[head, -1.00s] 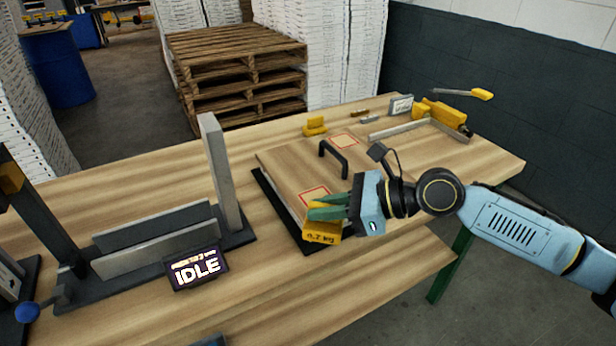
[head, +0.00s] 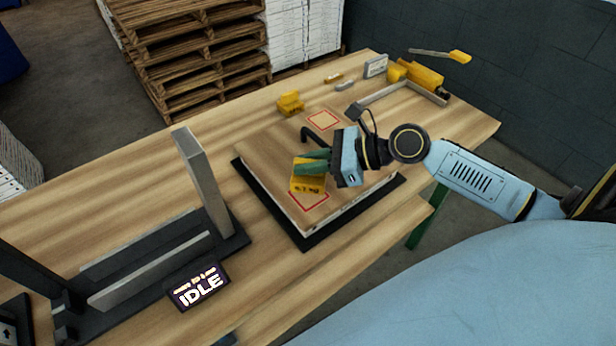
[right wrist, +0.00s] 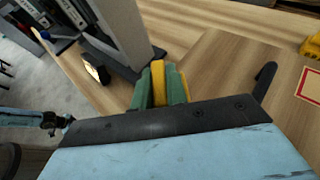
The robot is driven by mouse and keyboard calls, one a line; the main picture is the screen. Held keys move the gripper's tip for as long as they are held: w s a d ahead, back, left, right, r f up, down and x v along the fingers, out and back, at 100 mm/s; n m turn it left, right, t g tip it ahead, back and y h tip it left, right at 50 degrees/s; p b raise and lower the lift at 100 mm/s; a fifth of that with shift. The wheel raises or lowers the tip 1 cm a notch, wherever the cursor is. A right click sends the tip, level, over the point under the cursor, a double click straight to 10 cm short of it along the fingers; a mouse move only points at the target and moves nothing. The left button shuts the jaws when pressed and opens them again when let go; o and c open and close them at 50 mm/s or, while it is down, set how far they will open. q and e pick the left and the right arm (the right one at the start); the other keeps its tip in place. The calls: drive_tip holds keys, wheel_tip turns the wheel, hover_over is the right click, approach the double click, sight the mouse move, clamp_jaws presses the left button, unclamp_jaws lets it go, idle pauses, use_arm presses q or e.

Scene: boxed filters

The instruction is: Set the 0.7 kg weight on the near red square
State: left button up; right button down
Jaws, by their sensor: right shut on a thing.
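The yellow 0.7 kg weight (head: 307,182) is held in my right gripper (head: 312,165), whose green fingers are shut on its upper part. In the right wrist view the weight (right wrist: 159,82) shows between the fingers (right wrist: 160,88). The near red square (head: 309,198) is on the wooden board (head: 270,160), at its near edge. The weight covers part of that square in the head view. I cannot tell whether the weight touches the board. My left gripper is not in view.
A far red square (head: 323,120) and a black handle (head: 312,136) are on the board. Another yellow weight (head: 290,103) stands beyond it. A metal upright (head: 203,180) and an IDLE display (head: 198,286) stand at left. A yellow-handled clamp (head: 420,75) is at the back right.

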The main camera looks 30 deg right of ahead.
sight(308, 176)
wheel_tip(308, 176, down, 3)
drive_tip(key=shift+w+r+b, duration=0.1)
drive_tip(key=shift+w+b, duration=0.05)
drive_tip(key=shift+b, duration=0.2)
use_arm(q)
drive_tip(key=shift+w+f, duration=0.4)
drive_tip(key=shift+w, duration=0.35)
use_arm(e)
drive_tip(key=shift+f, duration=0.55)
drive_tip(key=shift+f, duration=0.1)
drive_tip(key=c, duration=1.4)
unclamp_jaws()
drive_tip(key=shift+f, duration=0.1)
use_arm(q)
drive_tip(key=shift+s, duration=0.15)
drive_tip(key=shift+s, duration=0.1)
use_arm(e)
drive_tip(key=v, duration=1.2)
